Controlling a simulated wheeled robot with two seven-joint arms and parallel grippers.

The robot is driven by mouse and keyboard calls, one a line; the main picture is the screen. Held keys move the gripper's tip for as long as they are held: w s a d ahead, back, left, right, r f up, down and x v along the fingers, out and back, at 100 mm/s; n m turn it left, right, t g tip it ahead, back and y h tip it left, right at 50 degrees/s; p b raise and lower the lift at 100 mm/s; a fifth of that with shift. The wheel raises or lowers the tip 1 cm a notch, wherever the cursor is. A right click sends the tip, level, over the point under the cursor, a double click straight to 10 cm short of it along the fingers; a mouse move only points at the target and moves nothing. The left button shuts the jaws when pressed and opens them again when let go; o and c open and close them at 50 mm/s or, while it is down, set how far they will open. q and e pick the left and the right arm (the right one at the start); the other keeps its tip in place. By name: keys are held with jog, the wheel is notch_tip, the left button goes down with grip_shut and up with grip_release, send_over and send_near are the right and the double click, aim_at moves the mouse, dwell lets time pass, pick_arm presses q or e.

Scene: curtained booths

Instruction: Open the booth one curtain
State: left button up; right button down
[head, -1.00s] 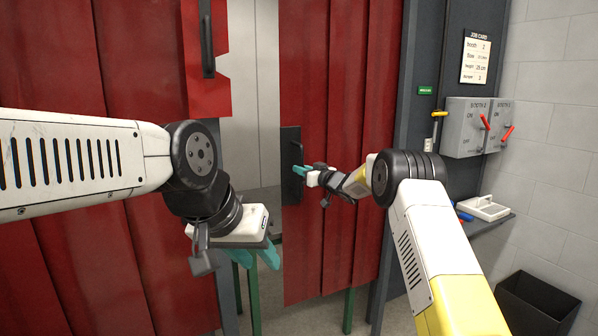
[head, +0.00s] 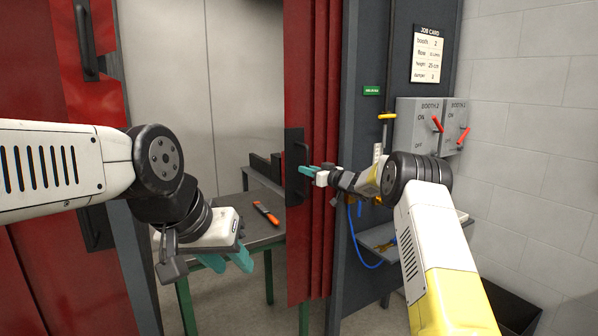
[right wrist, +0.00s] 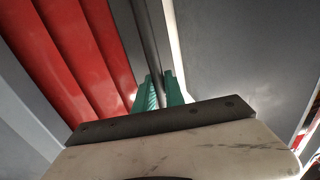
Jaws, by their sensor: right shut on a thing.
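A red curtain (head: 318,120) hangs bunched in narrow folds at the right side of the booth opening. A dark handle (head: 293,165) sits on its left edge. My right gripper (head: 305,170) is shut on this handle. In the right wrist view, its teal fingers (right wrist: 159,90) close on a dark bar, with red folds (right wrist: 70,50) at the left. My left gripper (head: 228,262) hangs empty before the opening, its teal fingers apart and pointing down. Which booth number this curtain bears cannot be read.
Inside the booth, a table (head: 262,232) carries an orange-and-black tool (head: 266,213). Another red curtain (head: 45,70) hangs at the left. Grey switch boxes (head: 412,125) with red levers, a job card (head: 427,53), a shelf (head: 375,238) and a black bin (head: 515,305) are at the right.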

jog(key=shift+w+d, duration=0.5)
jog(key=shift+d, duration=0.25)
jog(key=c, duration=1.4)
grip_release()
jog(key=v, duration=0.7)
jog(key=shift+s+d, duration=0.3)
